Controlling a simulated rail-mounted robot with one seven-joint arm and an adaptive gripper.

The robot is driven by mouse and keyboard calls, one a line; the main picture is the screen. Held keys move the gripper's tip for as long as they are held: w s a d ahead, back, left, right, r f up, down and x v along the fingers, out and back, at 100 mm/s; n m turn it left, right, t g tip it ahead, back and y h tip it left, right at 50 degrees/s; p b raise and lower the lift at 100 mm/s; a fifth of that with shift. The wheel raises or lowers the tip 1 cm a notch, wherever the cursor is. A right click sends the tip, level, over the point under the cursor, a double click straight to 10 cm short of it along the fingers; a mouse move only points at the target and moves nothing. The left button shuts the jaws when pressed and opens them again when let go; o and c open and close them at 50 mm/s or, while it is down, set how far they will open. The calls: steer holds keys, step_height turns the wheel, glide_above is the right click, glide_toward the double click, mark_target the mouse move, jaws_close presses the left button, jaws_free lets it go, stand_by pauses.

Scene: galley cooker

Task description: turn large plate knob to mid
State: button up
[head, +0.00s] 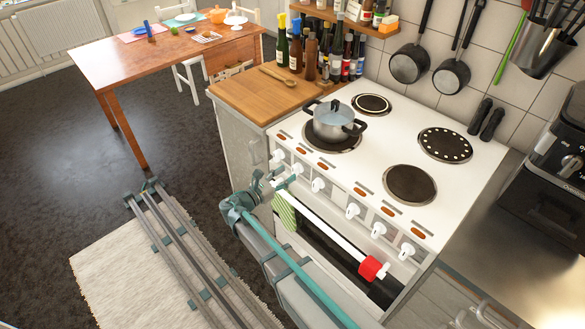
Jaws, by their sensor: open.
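The white cooker (470,170) has a row of several white knobs along its front panel, with small orange lamps above them. Knobs show at the left (318,185), in the middle (352,210) and at the right (407,250). I cannot tell which one is the large plate knob, nor read any knob's setting. My gripper (284,181) is at the left end of the row, with its open fingers close to the knobs there and partly covering one. Whether they touch a knob is unclear.
A lidded pot (333,122) stands on the front left plate; the other plates are bare. A green striped towel (285,212) and a red object (374,269) are on the oven rail below the knobs. A wooden worktop (240,95) with bottles adjoins at left.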

mark_target(293, 170)
steer(key=shift+p+x, duration=0.4)
steer(key=shift+x, duration=1.5)
steer(key=shift+c, duration=0.2)
jaws_close()
